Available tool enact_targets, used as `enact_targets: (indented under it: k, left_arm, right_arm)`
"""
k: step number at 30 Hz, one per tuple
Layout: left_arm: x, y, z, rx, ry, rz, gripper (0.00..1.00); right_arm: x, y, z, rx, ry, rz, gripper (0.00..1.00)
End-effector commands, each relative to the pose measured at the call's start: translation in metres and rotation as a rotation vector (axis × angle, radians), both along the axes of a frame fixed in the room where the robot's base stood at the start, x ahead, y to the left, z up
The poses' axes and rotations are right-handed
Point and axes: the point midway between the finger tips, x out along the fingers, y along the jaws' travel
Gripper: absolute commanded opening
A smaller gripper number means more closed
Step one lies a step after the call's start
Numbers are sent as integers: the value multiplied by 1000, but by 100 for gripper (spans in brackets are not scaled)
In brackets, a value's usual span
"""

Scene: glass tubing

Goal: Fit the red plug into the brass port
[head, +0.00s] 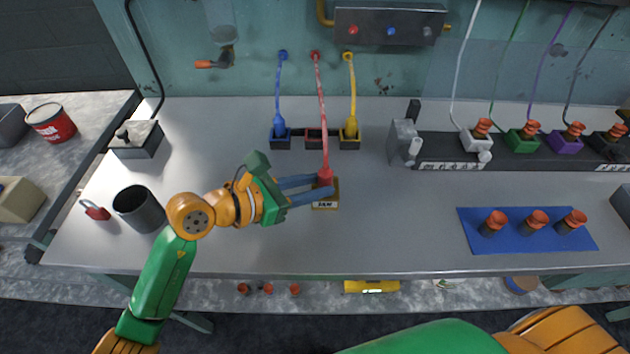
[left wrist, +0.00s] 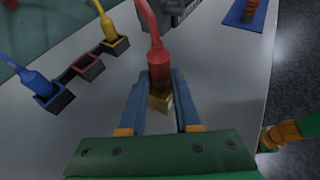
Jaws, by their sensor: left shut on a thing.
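The red plug (head: 325,177) hangs on a red hose and is held upright between the blue fingers of my left gripper (head: 318,189). In the left wrist view the plug (left wrist: 159,66) stands between the two fingers (left wrist: 163,92), directly over the brass port (left wrist: 160,101). The brass port (head: 326,204) is a small block on the table with a label on its front. The plug's lower end meets the port's top in both views; I cannot tell whether it is inside. My right gripper is out of view; only part of that arm shows at the bottom.
Behind are a blue plug (head: 279,127) and a yellow plug (head: 350,124) in their holders, with an empty dark red holder (head: 315,139) between them. A grey cup (head: 139,209) stands left. A blue mat (head: 520,243) with several orange-topped pieces lies right. The front middle table is clear.

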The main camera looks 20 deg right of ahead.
Motion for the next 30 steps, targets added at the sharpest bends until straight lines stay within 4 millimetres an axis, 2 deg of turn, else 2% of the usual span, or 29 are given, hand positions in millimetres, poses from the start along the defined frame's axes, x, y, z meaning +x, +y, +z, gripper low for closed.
enact_targets:
  k: [4, 5, 8, 17, 20, 23, 30]
  left_arm:
    - [-2, -1, -2, 1, 4, -7, 0]
    - [-2, -1, -2, 1, 4, -6, 34]
    - [-2, -1, -1, -1, 3, -5, 61]
    - [-1, 0, 2, -6, -2, -5, 61]
    - [-2, 8, 4, -5, -3, -2, 61]
    - [-9, 25, 11, -2, -5, -3, 61]
    - [-28, 82, 33, 1, -5, -3, 61]
  right_arm:
    - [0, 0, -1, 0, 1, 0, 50]
    - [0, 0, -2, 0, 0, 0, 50]
    - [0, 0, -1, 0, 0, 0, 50]
    - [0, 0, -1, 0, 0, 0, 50]
    - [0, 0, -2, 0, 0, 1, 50]
    - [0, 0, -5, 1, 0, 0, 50]
    - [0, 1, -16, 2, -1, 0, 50]
